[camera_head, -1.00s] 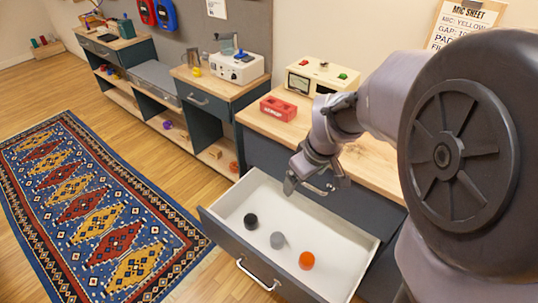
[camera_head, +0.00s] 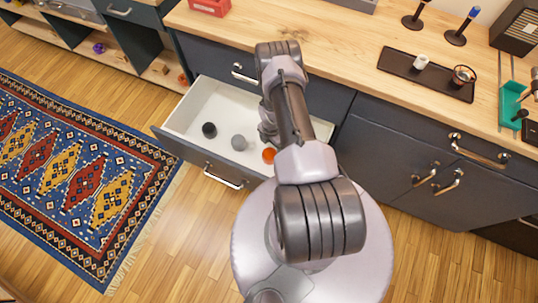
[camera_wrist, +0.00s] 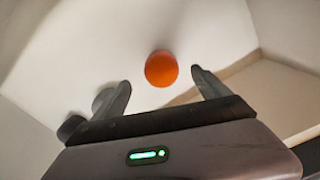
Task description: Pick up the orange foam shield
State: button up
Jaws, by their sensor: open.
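The orange foam shield (camera_head: 269,156) is a small round piece on the white floor of the open drawer (camera_head: 212,96), partly covered by my arm in the head view. In the wrist view the orange shield (camera_wrist: 161,69) shows whole, in the gap between my fingertips and a little beyond them. My gripper (camera_wrist: 160,77) is open and empty, pointing down into the drawer; no finger visibly touches the shield. In the head view my gripper is mostly hidden behind the arm.
A grey round piece (camera_head: 240,142) and a black one (camera_head: 209,130) lie in the drawer left of the orange one. In the wrist view the grey piece (camera_wrist: 102,99) is close beside the left finger. The drawer walls and the wooden counter (camera_head: 330,45) surround the space.

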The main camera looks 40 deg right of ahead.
aim_at(270, 153)
jog(key=f+b, duration=0.1)
jog(key=f, duration=0.1)
jog(key=f+b, duration=0.1)
jog(key=f, duration=0.1)
jog(key=a+f+b, duration=0.1)
jog(key=f, duration=0.2)
jog(key=shift+s+r, duration=0.1)
jog(key=shift+r, duration=0.1)
jog(key=shift+c, duration=0.5)
jog(key=c, duration=1.3)
notch_tip(270, 153, up, 10)
jog(key=p, duration=0.4)
jog(key=shift+p, duration=0.3)
jog(key=shift+d, duration=0.1)
